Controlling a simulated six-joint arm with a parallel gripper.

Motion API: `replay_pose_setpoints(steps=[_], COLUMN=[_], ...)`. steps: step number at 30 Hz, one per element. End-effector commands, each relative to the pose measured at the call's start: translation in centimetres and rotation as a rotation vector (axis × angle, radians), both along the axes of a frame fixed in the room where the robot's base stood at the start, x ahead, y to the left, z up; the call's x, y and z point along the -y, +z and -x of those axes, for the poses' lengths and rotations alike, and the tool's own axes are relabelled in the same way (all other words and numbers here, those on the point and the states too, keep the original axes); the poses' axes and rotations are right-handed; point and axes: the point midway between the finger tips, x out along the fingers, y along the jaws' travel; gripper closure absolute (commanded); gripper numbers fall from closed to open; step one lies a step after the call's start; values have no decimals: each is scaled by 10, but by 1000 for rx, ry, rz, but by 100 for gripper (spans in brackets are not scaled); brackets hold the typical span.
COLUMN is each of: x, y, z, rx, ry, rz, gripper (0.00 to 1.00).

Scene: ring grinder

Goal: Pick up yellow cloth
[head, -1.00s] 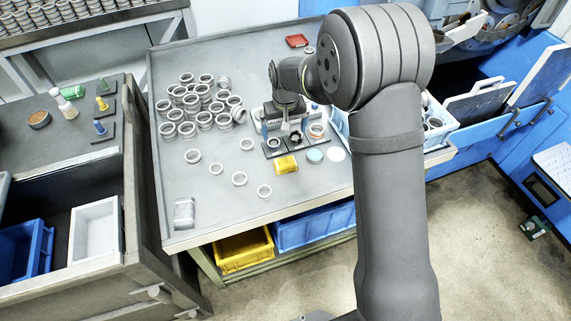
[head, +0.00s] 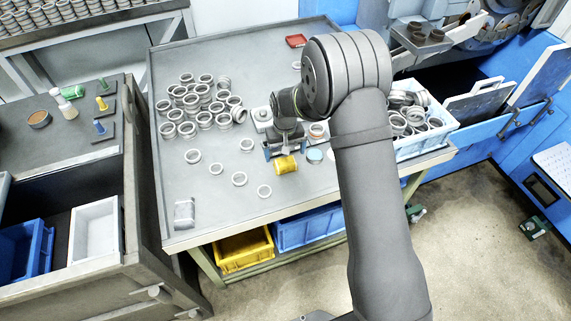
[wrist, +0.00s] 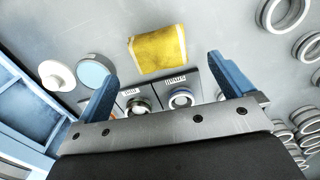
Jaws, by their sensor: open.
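The yellow cloth (head: 286,165) lies folded on the grey worktable, near its front edge. In the wrist view the yellow cloth (wrist: 158,49) lies flat beyond my fingertips, roughly between their lines. My gripper (head: 284,150) is over the table just behind the cloth, pointing down. In the wrist view my gripper (wrist: 163,70) has its two blue fingers spread wide, with nothing held between them. The fingers do not appear to touch the cloth.
Two labelled gauge blocks (wrist: 180,96) with rings stand near the fingers. A blue-topped disc (wrist: 92,71) and a white disc (wrist: 57,75) lie beside the cloth. Many metal rings (head: 203,100) cover the table's left. A blue crate (head: 425,140) stands right.

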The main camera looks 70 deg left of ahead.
Motion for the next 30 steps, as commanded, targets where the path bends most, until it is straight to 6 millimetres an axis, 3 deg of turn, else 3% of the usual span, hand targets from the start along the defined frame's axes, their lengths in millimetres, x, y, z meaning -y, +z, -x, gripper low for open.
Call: replay_pose_setpoints(steps=[12, 19, 27, 30], x=[4, 3, 3, 3], y=[-50, -52, -51, -51], z=[0, 0, 0, 0], rx=[0, 0, 0, 0], ry=[0, 0, 0, 0], rz=[2, 0, 0, 0], gripper=[2, 2, 50, 50])
